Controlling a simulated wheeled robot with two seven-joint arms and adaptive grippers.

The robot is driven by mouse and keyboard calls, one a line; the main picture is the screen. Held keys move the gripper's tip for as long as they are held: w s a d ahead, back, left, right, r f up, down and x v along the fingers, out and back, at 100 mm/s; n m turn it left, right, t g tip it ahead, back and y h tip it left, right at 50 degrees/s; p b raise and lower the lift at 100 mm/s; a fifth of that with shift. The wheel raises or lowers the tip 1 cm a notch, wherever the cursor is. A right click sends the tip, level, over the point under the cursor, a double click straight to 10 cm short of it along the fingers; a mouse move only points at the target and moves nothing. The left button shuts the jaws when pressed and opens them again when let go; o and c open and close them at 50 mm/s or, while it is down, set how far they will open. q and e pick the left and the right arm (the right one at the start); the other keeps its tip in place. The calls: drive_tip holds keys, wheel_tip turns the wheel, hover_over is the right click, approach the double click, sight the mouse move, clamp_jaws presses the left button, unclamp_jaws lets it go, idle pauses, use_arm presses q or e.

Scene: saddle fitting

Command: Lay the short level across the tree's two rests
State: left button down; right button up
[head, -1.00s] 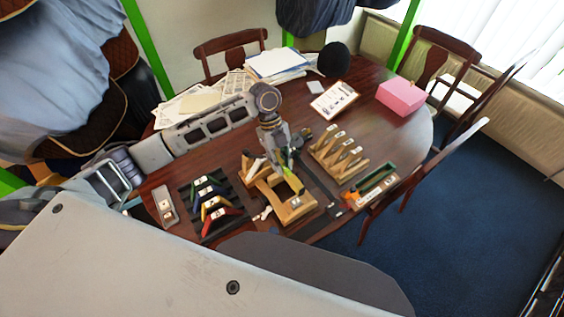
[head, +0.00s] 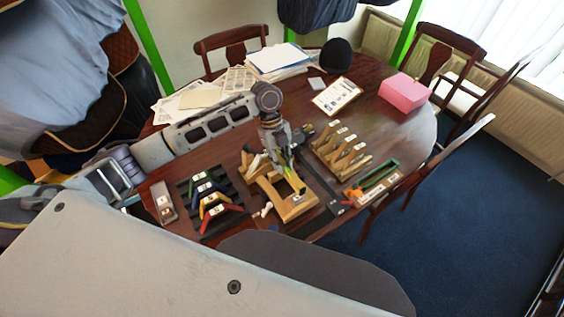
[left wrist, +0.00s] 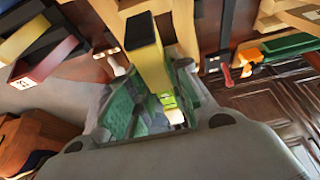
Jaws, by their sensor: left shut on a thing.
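My left gripper (head: 290,158) is over the wooden tree (head: 291,212), near the tree's far side in the head view. It is shut on the short level (left wrist: 150,62), a yellow bar with a dark side and a bright yellow-green part between the green finger pads (left wrist: 125,110). In the left wrist view the level points away from the gripper, toward pale wood. The fingers partly hide the level in the head view. I cannot tell whether it touches the tree or its rests. My right gripper is in neither view.
Left of the tree is a black rack (head: 184,188) with several coloured pieces. A clipboard (head: 335,96) and pink box (head: 404,92) lie farther back.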

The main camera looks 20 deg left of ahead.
use_arm(q)
drive_tip(key=shift+f+b, duration=0.6)
drive_tip(key=shift+f, duration=0.15)
drive_tip(key=shift+r, duration=0.1)
drive_tip(key=shift+p, duration=0.45)
drive_tip(key=shift+p, duration=0.4)
drive_tip(key=shift+f, duration=0.2)
idle(0.5)
drive_tip(key=shift+f, duration=0.55)
idle(0.4)
drive_tip(key=shift+f, duration=0.2)
idle(0.7)
